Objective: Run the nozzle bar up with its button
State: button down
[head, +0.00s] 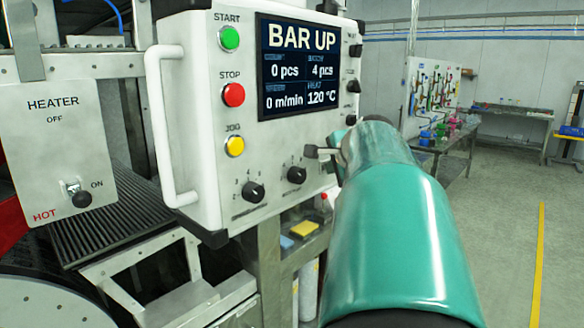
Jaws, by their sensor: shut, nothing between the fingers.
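A white control panel (207,110) fills the middle of the head view. Its dark screen (305,65) reads "BAR UP", with 0 m/min and 120 °C below. A column of black controls (353,86) runs down the panel's right edge; their labels are too small or hidden to read, and I cannot tell which belongs to the nozzle bar. My gripper (318,152) is shut and empty in front of the panel's lower right part, below the screen. My teal arm hides the panel's lower right corner. I cannot make out the nozzle bar for certain.
START (229,38), STOP (233,95) and JOG (234,146) buttons line the panel's left side. Two black knobs (253,192) sit below. A white handle (165,120) sticks out at left, beside a heater box (60,140). The floor at right is open.

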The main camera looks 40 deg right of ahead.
dwell(0.4)
jog(key=shift+s, duration=0.95)
jog(key=shift+s+d, duration=0.15)
jog(key=shift+s, duration=1)
jog(key=shift+s+d, duration=0.1)
jog(key=shift+s, duration=1.05)
